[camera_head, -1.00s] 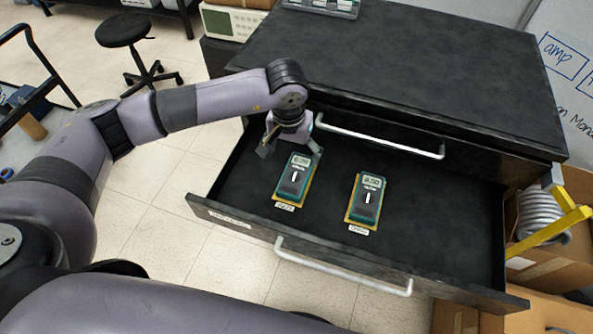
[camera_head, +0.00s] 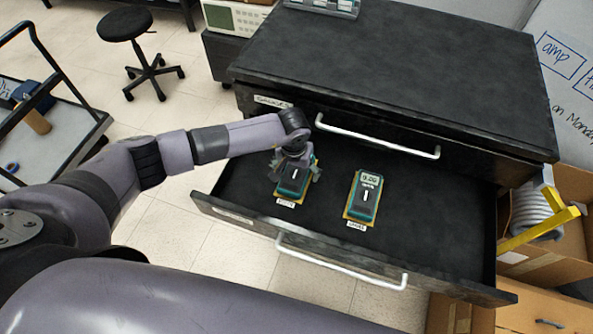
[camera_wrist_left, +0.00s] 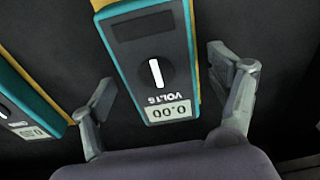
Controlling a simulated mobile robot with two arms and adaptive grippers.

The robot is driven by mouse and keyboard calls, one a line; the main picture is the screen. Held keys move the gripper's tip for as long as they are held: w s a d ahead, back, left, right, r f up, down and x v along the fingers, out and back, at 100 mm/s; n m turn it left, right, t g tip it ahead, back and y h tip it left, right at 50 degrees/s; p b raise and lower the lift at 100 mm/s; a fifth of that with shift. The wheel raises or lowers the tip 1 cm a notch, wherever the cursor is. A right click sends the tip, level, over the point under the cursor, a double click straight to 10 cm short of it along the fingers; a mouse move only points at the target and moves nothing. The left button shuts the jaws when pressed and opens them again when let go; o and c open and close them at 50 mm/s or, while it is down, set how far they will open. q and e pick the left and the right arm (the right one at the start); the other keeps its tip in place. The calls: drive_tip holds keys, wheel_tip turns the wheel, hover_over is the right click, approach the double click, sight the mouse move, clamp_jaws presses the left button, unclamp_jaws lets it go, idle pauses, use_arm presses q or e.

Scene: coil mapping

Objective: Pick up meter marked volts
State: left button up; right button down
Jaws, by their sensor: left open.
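The meter marked VOLTS (camera_wrist_left: 154,75) shows upside down in the left wrist view, with a display reading 0.00 and a yellow edge. In the head view this meter (camera_head: 291,187) lies in the open drawer, its upper part hidden by my left gripper (camera_head: 296,172). My left gripper (camera_wrist_left: 168,84) is open, with one finger on each side of the meter and a gap showing on both sides. A second green meter (camera_head: 363,196) lies to its right in the drawer; its label is too small to read. My right gripper is not in view.
The open black drawer (camera_head: 430,225) has free room right of the second meter. Its front wall carries a metal handle (camera_head: 340,262). The cabinet's upper drawer handle (camera_head: 376,138) is close behind the meters. A cart (camera_head: 60,135) and stool (camera_head: 127,25) stand left.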

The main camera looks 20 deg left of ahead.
use_arm(q)
drive_tip(key=shift+c, duration=0.6)
drive_tip(key=c, duration=1.4)
